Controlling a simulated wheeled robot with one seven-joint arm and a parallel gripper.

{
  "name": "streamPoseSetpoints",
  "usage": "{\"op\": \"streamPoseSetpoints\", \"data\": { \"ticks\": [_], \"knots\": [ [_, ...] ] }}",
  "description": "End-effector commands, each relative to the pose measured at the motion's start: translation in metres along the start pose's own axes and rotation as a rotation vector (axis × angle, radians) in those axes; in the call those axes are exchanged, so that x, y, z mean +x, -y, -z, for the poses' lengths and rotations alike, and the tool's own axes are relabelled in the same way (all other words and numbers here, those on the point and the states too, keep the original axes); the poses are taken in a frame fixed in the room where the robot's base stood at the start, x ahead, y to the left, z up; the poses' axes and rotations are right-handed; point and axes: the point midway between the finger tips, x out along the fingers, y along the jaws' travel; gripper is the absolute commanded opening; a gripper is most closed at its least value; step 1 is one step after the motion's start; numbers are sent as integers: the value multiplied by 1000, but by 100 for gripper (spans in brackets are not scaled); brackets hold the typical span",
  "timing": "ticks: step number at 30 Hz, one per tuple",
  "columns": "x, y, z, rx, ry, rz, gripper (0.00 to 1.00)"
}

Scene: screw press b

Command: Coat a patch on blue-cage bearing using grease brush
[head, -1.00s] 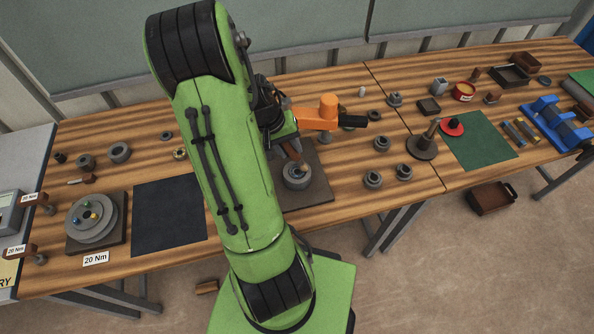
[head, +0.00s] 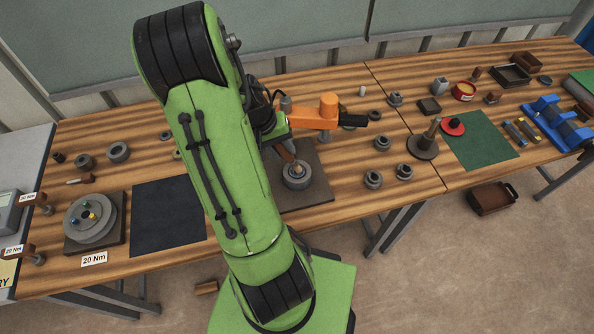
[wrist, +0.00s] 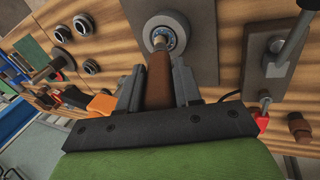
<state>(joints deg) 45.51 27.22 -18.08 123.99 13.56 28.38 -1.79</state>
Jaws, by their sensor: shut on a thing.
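My gripper (wrist: 158,84) is shut on the brown handle of the grease brush (wrist: 159,80). The brush points away from the wrist, and its far end is over the middle of a round grey bearing (wrist: 167,22). Whether the bristles touch the bearing I cannot tell. The bearing also shows in the head view (head: 297,178), on a dark square plate (head: 318,186). The brush handle shows just above it in the head view (head: 284,152). My arm hides much of the bench's middle left in the head view.
An orange fixture with a black handle (head: 318,117) stands just behind the plate. Several grey rings and nuts (head: 373,179) lie to the right. A red tin (head: 464,91) stands farther right. A dark mat (head: 168,216) lies clear at the left.

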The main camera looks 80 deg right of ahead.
Motion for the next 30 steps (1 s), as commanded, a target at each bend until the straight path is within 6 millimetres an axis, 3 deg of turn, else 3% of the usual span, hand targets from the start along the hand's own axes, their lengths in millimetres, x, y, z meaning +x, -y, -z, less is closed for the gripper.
{"op": "streamPoseSetpoints", "data": {
  "ticks": [5, 13, 24, 30],
  "knots": [
    [6, -16, 2, 0, 0, 1, 3],
    [6, -16, 2, -2, -1, 1, 3],
    [-6, 23, -2, -5, -2, 2, 3],
    [-8, 28, -3, -4, -1, 4, 3]
  ]
}}
